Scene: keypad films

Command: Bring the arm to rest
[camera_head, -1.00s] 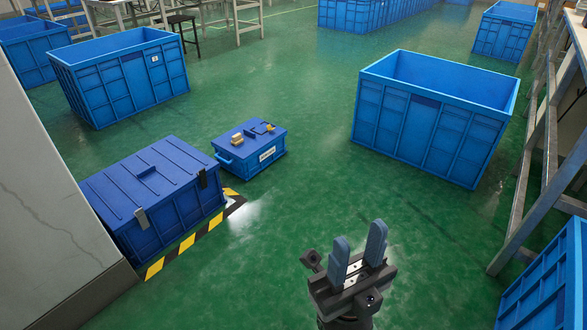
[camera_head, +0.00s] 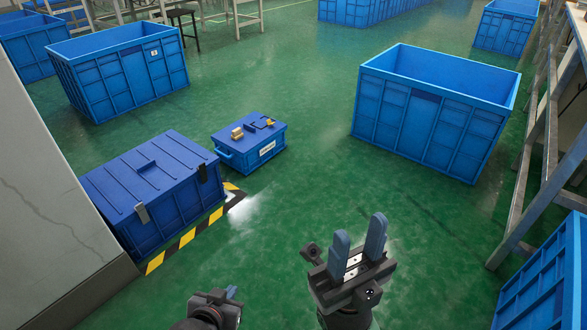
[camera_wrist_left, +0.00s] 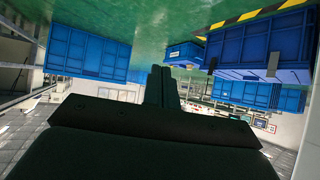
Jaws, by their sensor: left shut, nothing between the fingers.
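My left gripper (camera_head: 231,292) is at the bottom of the head view, left of my right gripper, with only its end and part of the wrist showing. In the left wrist view its fingers (camera_wrist_left: 161,82) are together with nothing between them. My right gripper (camera_head: 357,240) is at the bottom centre of the head view, pointing up, with its two blue-grey fingers apart and nothing between them. Both grippers are clear of the boxes and bins.
A lidded blue chest (camera_head: 150,190) stands at left beside striped floor tape (camera_head: 187,238). A smaller blue box (camera_head: 250,143) with yellowish items on top is behind it. Open blue bins (camera_head: 430,125) stand around. Green floor between them is free. A metal rack (camera_head: 535,160) lines the right.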

